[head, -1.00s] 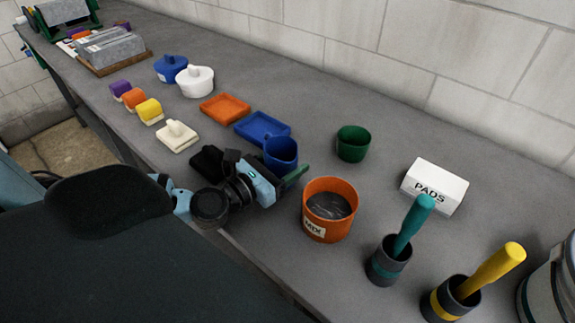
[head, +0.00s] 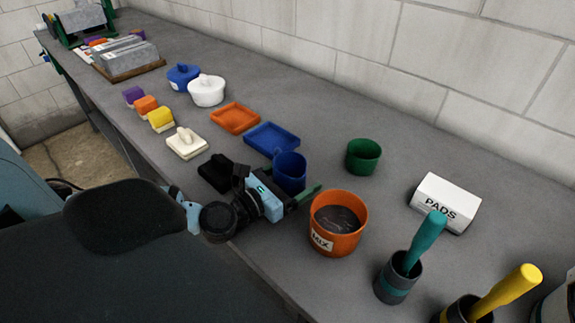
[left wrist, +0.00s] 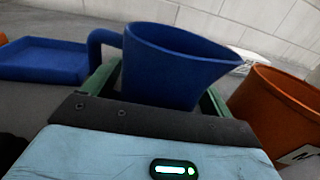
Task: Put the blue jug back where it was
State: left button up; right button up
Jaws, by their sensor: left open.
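The blue jug (head: 290,172) stands upright on the grey bench, in front of the near right corner of a blue tray (head: 272,139). In the left wrist view the jug (left wrist: 170,68) has its handle to the left and its spout to the right. My left gripper (head: 292,190) is open at the jug, with a green finger on either side of it. In the left wrist view the fingers (left wrist: 160,95) are partly hidden by the jug, and I cannot tell whether they touch it. My right gripper is not in view.
An orange MIX tub (head: 337,224) stands close right of my left gripper. A green cup (head: 363,157) is behind it, and an orange tray (head: 235,118) lies beyond the blue one. A white PADS box (head: 445,203) and handled pots are to the right. The bench behind the green cup is clear.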

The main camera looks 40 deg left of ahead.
pick_arm(q)
jog(key=v, duration=1.2)
jog(key=shift+r, duration=0.2)
